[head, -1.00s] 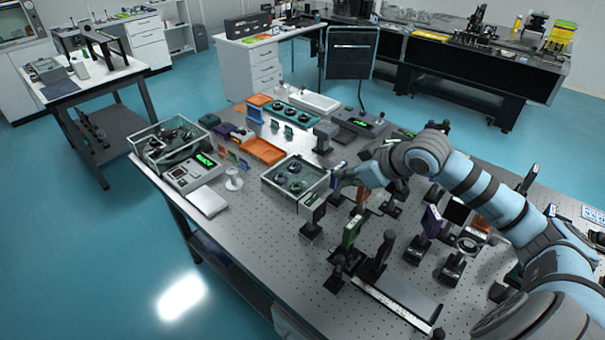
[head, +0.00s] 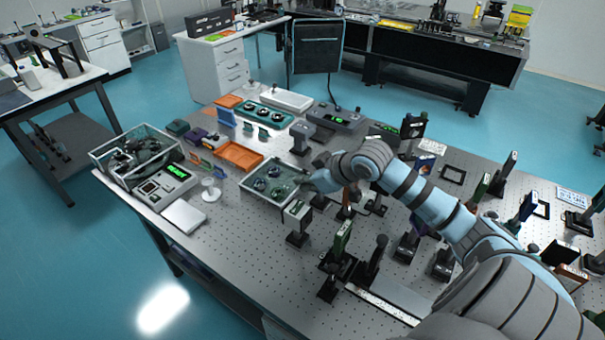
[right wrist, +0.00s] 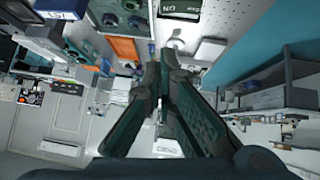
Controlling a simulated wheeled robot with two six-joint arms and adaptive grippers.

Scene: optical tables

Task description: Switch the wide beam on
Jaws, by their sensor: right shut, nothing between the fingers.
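My right gripper (head: 304,183) is at the right edge of a grey tray (head: 247,195) holding round optics, above the optical table. In the right wrist view its dark fingers (right wrist: 162,62) meet at the tips, shut and empty. Boxes with green displays stand on the table: one at the left (head: 166,186), one at the back (head: 338,116), and another right of that (head: 384,131). In the right wrist view a dark panel with lettering like "ON" (right wrist: 194,12) shows at the top. I cannot tell which box runs the wide beam. My left gripper is not in view.
A glass-walled bin (head: 100,158) stands at the table's left corner, with a white pad (head: 184,217) in front of the left box. An orange tray (head: 240,155) lies behind the grey tray. Posts with mounted optics crowd the right half.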

